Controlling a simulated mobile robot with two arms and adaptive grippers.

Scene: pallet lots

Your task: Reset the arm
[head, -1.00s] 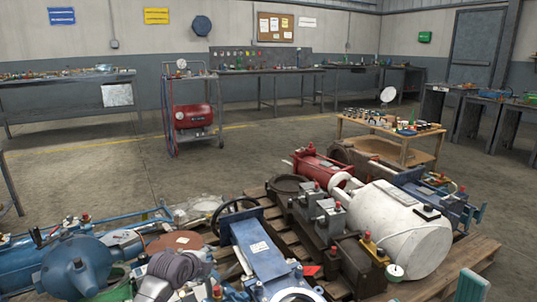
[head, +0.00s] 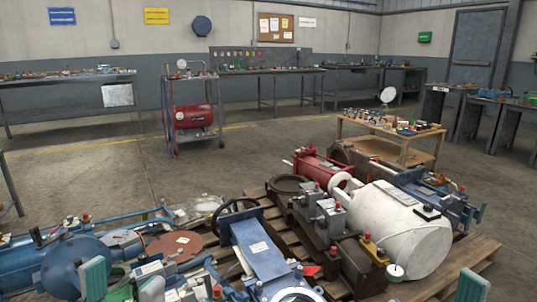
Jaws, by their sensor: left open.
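My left gripper (head: 123,284) shows at the bottom left, with two teal finger pads standing apart and nothing between them that I can make out as held. It is in front of the blue machine parts on the pallet at the left. The rest of my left arm is below the picture. A single teal pad of my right gripper (head: 472,286) shows at the bottom right, in front of the pallet's right edge. Its other finger is out of view, so I cannot tell its opening.
A wooden pallet (head: 478,252) carries a white tank (head: 402,228), a blue machine (head: 255,250) and a red cylinder (head: 318,166). A blue motor (head: 75,262) lies at the left. A red compressor cart (head: 193,118) stands behind. Open floor (head: 90,180) lies between.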

